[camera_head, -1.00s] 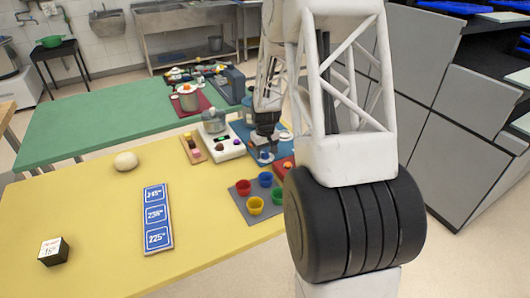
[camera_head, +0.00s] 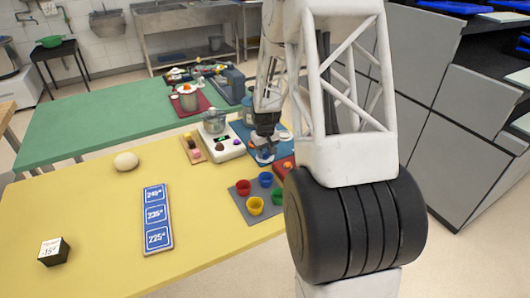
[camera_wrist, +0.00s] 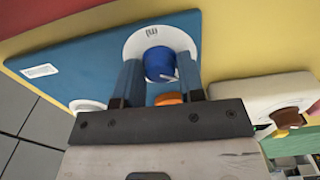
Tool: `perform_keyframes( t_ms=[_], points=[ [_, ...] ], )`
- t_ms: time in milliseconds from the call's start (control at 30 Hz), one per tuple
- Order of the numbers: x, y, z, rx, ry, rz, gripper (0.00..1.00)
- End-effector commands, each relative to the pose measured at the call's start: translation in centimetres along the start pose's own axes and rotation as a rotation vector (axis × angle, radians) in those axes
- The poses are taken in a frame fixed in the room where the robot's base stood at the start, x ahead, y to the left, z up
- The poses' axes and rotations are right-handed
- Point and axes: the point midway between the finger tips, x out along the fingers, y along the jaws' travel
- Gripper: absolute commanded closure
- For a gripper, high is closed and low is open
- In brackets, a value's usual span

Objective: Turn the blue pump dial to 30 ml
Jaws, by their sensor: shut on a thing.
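The blue pump dial (camera_wrist: 158,64) sits on a round white scale plate (camera_wrist: 180,42) on the blue mat, in the upper middle of the wrist view. A white pointer line shows on the dial's lower right part. The marks on the scale are too small to read. My gripper (camera_wrist: 160,68) has its two fingers on either side of the dial, shut on it.
Coloured cups (camera_head: 255,206) stand on a grey mat in front. An orange thing (camera_wrist: 168,98) shows between my fingers. The yellow table's left part (camera_head: 90,220) is mostly clear.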

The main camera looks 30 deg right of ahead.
Motion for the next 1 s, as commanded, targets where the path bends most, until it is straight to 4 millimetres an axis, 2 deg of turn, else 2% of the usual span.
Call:
perform_keyframes(
  t_ms=[267,800,1000],
  points=[
    [-0.02,-0.04,0.04,0.139,-0.002,0.0,0.88],
    [0.0,-0.04,0.1,0.545,-0.003,0.0,0.88],
    [0.1,-0.05,0.14,0.63,-0.004,0.001,0.88]
  ],
)
